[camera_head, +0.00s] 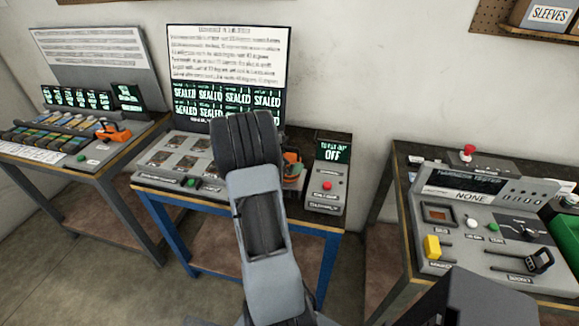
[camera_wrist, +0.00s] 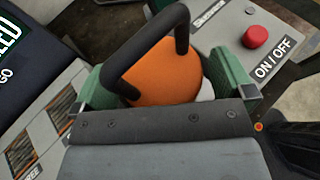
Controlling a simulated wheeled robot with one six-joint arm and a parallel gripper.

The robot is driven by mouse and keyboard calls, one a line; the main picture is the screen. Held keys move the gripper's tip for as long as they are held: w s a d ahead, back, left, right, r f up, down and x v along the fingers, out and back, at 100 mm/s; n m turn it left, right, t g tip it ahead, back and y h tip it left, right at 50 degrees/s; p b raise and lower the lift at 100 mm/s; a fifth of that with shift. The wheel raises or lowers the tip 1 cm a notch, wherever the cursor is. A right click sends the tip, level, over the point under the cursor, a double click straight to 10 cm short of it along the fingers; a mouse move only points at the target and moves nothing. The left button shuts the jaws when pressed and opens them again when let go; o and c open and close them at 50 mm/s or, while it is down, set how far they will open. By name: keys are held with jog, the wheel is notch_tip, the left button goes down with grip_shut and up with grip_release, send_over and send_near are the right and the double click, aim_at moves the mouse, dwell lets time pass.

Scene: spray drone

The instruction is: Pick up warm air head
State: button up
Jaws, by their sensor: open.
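The warm air head (camera_wrist: 165,72) looks like an orange rounded body with a black loop handle, and it fills the middle of the wrist view. In the head view a small part of the orange body (camera_head: 291,157) shows just right of my arm, on the blue-legged bench. My gripper (camera_wrist: 164,82) is open, with one green pad on the left and one on the right of the orange body. I cannot tell whether either pad touches it. The lower part of the head is hidden by my gripper's body.
A grey control box (camera_head: 328,180) with a red on/off button (camera_wrist: 255,36) stands close right of the head. A panel reading SEALED (camera_head: 227,70) stands behind. Another bench carries an orange tool (camera_head: 113,131) at left; a console (camera_head: 490,215) stands at right.

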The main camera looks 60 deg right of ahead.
jog(key=shift+c, duration=0.3)
jog(key=c, duration=1)
jog(key=shift+c, duration=0.2)
jog(key=shift+d+r, duration=0.1)
jog(key=shift+r, duration=0.1)
